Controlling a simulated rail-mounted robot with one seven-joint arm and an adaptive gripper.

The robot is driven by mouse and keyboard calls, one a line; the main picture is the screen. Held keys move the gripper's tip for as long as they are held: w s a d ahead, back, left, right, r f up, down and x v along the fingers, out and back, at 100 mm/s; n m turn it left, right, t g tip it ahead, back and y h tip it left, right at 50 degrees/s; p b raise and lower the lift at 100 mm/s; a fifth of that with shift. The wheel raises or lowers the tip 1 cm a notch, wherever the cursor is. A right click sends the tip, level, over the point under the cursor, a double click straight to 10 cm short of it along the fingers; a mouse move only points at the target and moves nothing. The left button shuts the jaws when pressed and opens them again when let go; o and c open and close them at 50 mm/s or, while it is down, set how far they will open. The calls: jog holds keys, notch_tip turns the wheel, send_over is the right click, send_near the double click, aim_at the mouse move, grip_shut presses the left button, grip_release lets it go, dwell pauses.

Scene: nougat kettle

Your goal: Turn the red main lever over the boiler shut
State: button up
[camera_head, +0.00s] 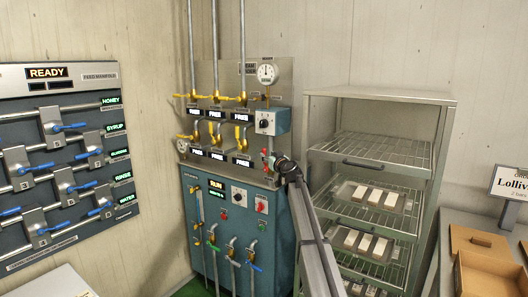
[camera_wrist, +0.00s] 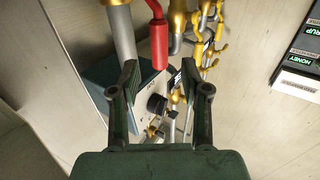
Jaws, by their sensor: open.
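The red main lever (camera_wrist: 159,42) shows in the wrist view as a red grip on a bent red arm, its end just above the gap between my fingers. In the head view a small red part of it (camera_head: 271,161) shows beside my gripper (camera_head: 277,163), over the boiler cabinet (camera_head: 272,225). In the wrist view my gripper (camera_wrist: 158,82) is open, with nothing between its fingertips. The lever looks apart from both fingers; its depth relative to them is unclear. My gripper partly hides the lever's surroundings in the head view.
Yellow valves (camera_head: 240,97) and a pressure gauge (camera_head: 267,72) are on the panel left of my gripper. A wire rack (camera_head: 385,148) with trays stands close on the right. The feed manifold (camera_head: 60,160) with blue levers hangs on the left wall.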

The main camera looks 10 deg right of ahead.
aim_at(265, 153)
jog(key=shift+p+x, duration=0.55)
jog(key=shift+x, duration=2.25)
grip_shut()
